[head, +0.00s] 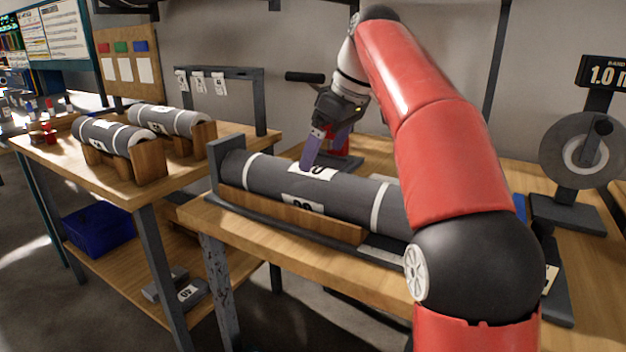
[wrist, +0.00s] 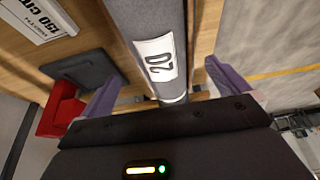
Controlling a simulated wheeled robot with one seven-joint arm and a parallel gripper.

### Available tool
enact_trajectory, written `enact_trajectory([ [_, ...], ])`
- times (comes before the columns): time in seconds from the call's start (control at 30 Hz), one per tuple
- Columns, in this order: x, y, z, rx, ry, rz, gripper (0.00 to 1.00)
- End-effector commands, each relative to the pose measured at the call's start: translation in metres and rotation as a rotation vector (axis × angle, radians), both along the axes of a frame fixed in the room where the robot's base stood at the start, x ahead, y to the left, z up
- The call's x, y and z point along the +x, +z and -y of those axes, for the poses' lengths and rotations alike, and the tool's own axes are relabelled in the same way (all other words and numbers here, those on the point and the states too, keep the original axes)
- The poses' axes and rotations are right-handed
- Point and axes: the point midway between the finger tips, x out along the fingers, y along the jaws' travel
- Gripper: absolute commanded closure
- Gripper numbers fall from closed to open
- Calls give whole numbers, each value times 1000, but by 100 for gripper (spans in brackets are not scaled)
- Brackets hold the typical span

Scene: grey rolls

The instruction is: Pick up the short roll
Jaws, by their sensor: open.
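A long grey roll (head: 345,196) with white bands and white labels lies in a wooden cradle on the near table. Two shorter-looking grey rolls, a front one (head: 100,136) and a rear one (head: 165,119), rest on wooden supports on the left table. My gripper (head: 309,166) is at the long roll's left part, fingers pointing down. In the wrist view, my gripper (wrist: 165,85) has its purple fingers spread apart on either side of a grey roll (wrist: 148,15) with a "20" label. Whether the fingers touch the roll is unclear. My arm hides the long roll's right end.
A grey rack with tags (head: 217,74) stands behind the left table. A dark disc on a stand (head: 582,150) is at the right of the near table. A red object (wrist: 60,108) and a dark plate (wrist: 84,70) lie beside the roll in the wrist view. A blue bin (head: 98,231) sits on the lower shelf.

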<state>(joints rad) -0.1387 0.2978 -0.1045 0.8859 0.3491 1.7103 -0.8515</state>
Motion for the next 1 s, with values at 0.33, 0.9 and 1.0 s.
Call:
enact_trajectory([
  [0.33,7,-43,-8,0,0,-4,0],
  [0.9,14,-73,-16,0,-1,0,7],
  [1.0,14,-73,-16,0,-1,0,20],
])
